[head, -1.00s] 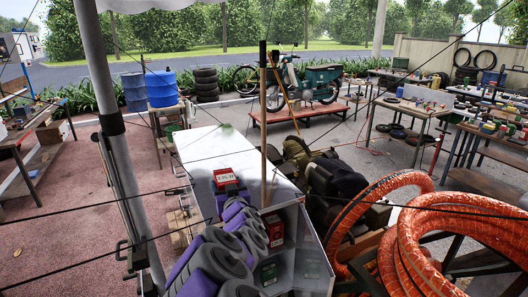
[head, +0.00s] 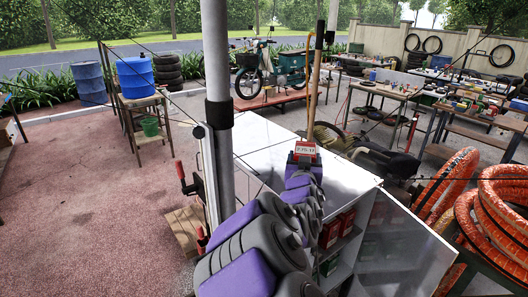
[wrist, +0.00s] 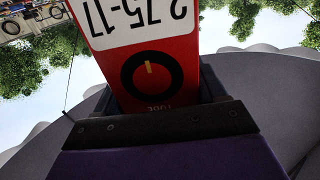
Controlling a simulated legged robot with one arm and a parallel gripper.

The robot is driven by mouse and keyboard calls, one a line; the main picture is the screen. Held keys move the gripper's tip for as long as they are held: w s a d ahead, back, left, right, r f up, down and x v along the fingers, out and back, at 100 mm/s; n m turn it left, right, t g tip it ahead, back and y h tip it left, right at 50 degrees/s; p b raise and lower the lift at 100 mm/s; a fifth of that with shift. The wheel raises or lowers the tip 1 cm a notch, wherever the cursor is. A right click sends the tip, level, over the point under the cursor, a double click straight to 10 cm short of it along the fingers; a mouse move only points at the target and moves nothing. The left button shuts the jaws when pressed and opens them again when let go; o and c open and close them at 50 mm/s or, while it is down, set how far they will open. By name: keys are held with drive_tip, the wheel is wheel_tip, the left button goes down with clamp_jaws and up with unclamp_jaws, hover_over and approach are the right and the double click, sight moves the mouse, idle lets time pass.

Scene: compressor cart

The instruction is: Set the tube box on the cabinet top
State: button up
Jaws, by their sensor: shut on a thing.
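The tube box (head: 306,148) is red with a white label and sits in the end of my purple and grey arm. In the wrist view the tube box (wrist: 155,70) stands out of my gripper's jaws, label reading "2.75-17". My gripper (head: 303,159) is shut on its lower end, and it also fills the bottom of the wrist view (wrist: 158,112). The white cabinet top (head: 350,177) lies under and around the box in the head view. I cannot tell the height of the box above it. My arm hides part of the cabinet front.
The cabinet's door (head: 405,245) stands open at the right, and red boxes (head: 337,230) sit on its shelves. A grey post (head: 217,110) rises close to the left of my arm. Orange hose coils (head: 495,215) are at the right. A wooden handle (head: 315,85) stands behind the box.

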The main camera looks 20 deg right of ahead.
drive_tip(key=s+d+m+g+h+b, duration=0.2)
drive_tip(key=s+d+m+g+h, duration=0.25)
drive_tip(key=s+d, duration=0.65)
drive_tip(key=shift+t+h, duration=0.25)
drive_tip(key=shift+h, duration=0.2)
drive_tip(key=w+a+p, duration=0.2)
drive_tip(key=w+p, duration=0.2)
drive_tip(key=p, duration=0.1)
drive_tip(key=w+a+f+p, duration=0.1)
drive_tip(key=w+a+p, duration=0.1)
drive_tip(key=w+p, duration=0.3)
drive_tip(key=w+a+f+p, duration=0.1)
drive_tip(key=w+a+p, duration=0.1)
drive_tip(key=w+p, duration=0.2)
drive_tip(key=shift+w+a+p, duration=0.35)
drive_tip(key=shift+p, duration=1.05)
drive_tip(key=shift+w+a, duration=0.25)
drive_tip(key=shift+w, duration=0.05)
drive_tip(key=shift+d+f, duration=0.3)
drive_tip(key=shift+f, duration=0.6)
drive_tip(key=shift+d+f, duration=0.25)
drive_tip(key=shift+f, duration=0.65)
